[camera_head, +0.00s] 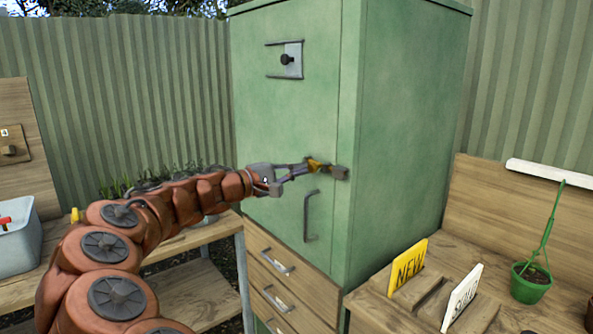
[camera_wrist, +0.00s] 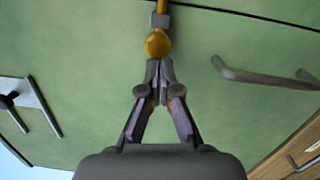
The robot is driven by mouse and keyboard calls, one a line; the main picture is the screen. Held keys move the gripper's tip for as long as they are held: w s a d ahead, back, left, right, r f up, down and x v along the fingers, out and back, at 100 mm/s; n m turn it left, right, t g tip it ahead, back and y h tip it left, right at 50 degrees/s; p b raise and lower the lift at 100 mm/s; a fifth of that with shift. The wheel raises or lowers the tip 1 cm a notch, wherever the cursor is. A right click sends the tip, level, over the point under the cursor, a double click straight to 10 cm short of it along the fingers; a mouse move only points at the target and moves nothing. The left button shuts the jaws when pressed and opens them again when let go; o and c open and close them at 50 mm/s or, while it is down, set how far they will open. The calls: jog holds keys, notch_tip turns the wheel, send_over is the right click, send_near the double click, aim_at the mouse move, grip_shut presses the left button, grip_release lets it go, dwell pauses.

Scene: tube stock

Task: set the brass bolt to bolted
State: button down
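The brass bolt (camera_head: 318,164) is on the green cabinet's front, near the door's right edge. In the wrist view its round knob (camera_wrist: 157,43) is just beyond my fingertips, and its rod runs on through a grey bracket (camera_wrist: 160,20) to the top edge. My gripper (camera_head: 304,169) is at the bolt's left side in the head view. In the wrist view its fingertips (camera_wrist: 159,68) are together, at the knob's near side, with nothing seen between them. They look to touch the knob or nearly so. How far the rod reaches is cut off.
The green cabinet (camera_head: 410,120) has a dark knob on a plate (camera_head: 289,60) above and a grey pull handle (camera_head: 309,215) below the bolt. Wooden drawers (camera_head: 275,265) lie beneath. At right a bench holds yellow and white cards (camera_head: 408,265) and a potted plant (camera_head: 530,283).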

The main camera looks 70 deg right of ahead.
jog(key=w+a+f+b, duration=0.1)
jog(key=w+a, duration=0.5)
jog(key=w, duration=0.4)
dwell(0.5)
jog(key=shift+s+a, duration=0.1)
jog(key=s+a+f+n+t+y+p, duration=0.1)
jog(key=a+f, duration=0.6)
jog(key=a, duration=0.9)
jog(key=s+a+f+n+t+y+p, duration=0.2)
jog(key=a+f+y, duration=0.5)
jog(key=a, duration=0.9)
jog(key=s+a+f+n+t+y+p, duration=0.1)
jog(key=s+a+f+n+t+y, duration=0.2)
jog(key=a, duration=1.3)
notch_tip(320, 180, down, 4)
jog(key=s+t+y, duration=0.1)
jog(key=t+y, duration=0.2)
jog(key=t, duration=0.1)
jog(key=shift+s+p, duration=0.2)
jog(key=shift+p, duration=0.1)
